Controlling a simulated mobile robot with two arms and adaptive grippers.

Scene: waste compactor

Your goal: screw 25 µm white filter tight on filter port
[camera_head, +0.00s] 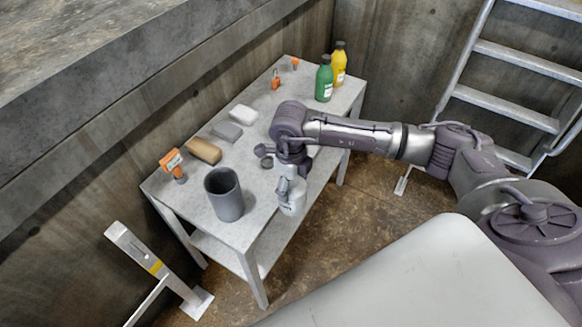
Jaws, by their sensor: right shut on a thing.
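My right gripper (289,188) reaches in from the right and hangs over the front edge of the grey table. It is shut on a white cylinder (293,205), which looks like the white filter. The cylinder is roughly upright, and the gripper hides part of its upper half. Any size marking on it is too small to read. I cannot make out a filter port in this view. My left gripper is not in view.
The grey table (262,205) carries a dark grey cup (223,195), an orange-grey tool (172,162), a brown block (204,151), a grey block (227,131), a white block (243,114), a green bottle (324,80) and a yellow bottle (339,65). A ladder (510,60) stands at right.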

